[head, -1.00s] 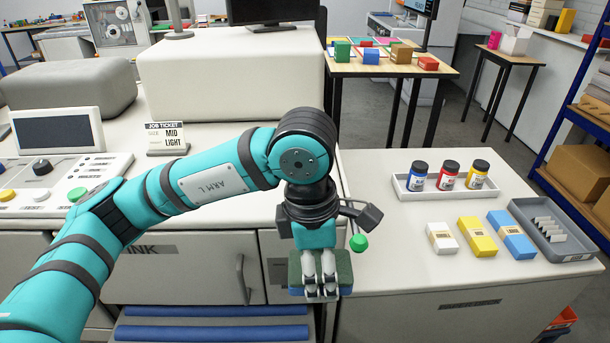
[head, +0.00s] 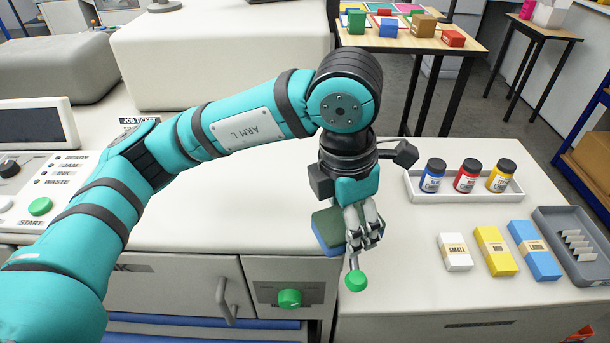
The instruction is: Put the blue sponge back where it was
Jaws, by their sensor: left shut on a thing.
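The blue sponge (head: 327,231) has a dark green top layer and blue sides. My left gripper (head: 364,238) is shut on it, at the sponge's right side as the head view shows it. The gripper points down, and the sponge is held in the air in front of the white counter's left part. The fingers hide the sponge's right end. My right gripper is not in view.
A green ball-ended lever (head: 355,281) stands just below the fingers, and a green knob (head: 289,298) sits on the cabinet front. To the right are a white tray (head: 413,194) of ink bottles, small cartons and a grey tray (head: 598,268). The counter between is clear.

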